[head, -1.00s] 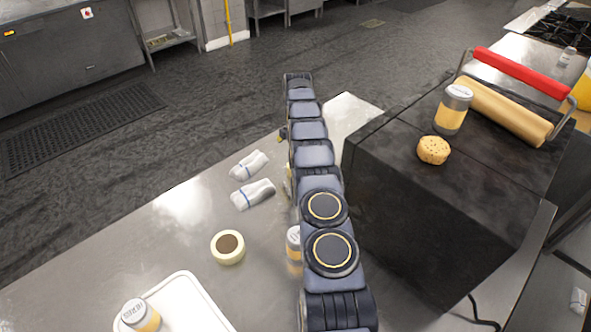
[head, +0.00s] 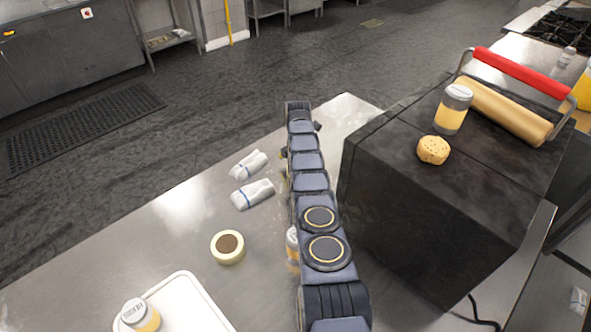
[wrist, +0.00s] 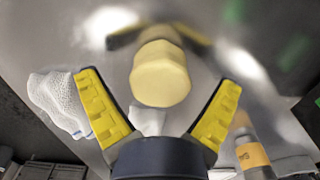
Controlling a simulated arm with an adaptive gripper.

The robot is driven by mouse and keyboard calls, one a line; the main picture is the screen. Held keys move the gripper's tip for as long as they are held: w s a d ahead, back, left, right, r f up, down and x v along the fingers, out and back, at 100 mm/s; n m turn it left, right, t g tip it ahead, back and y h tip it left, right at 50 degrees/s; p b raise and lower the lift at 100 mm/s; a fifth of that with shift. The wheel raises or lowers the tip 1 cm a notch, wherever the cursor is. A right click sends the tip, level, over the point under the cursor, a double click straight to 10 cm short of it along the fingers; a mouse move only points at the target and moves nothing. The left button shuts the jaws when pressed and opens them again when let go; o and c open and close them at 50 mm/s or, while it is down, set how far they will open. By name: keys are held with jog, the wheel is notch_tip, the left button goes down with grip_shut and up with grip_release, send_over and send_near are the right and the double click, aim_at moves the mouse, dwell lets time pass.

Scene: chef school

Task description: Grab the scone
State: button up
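In the wrist view, my gripper (wrist: 159,80) is open, with one yellow-padded finger on each side. A smooth pale-yellow lump (wrist: 160,82), possibly the scone, lies on the shiny steel table between and just ahead of the fingers. Gaps show on both sides of it. A round, tan, dotted piece (head: 433,150), which also looks like a scone or biscuit, sits on the black box at the right, well away from the gripper. I cannot tell for sure which is the scone.
White rolled cloths (head: 252,193) lie left of my arm; one (wrist: 62,103) is close to the left finger. A jar (head: 293,248) stands beside my arm. A tape-like ring (head: 228,247) and a white tray (head: 190,290) are front left. The black box (head: 430,220) rises at right.

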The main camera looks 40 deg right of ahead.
jog(key=c, duration=1.1)
jog(key=shift+r, duration=0.2)
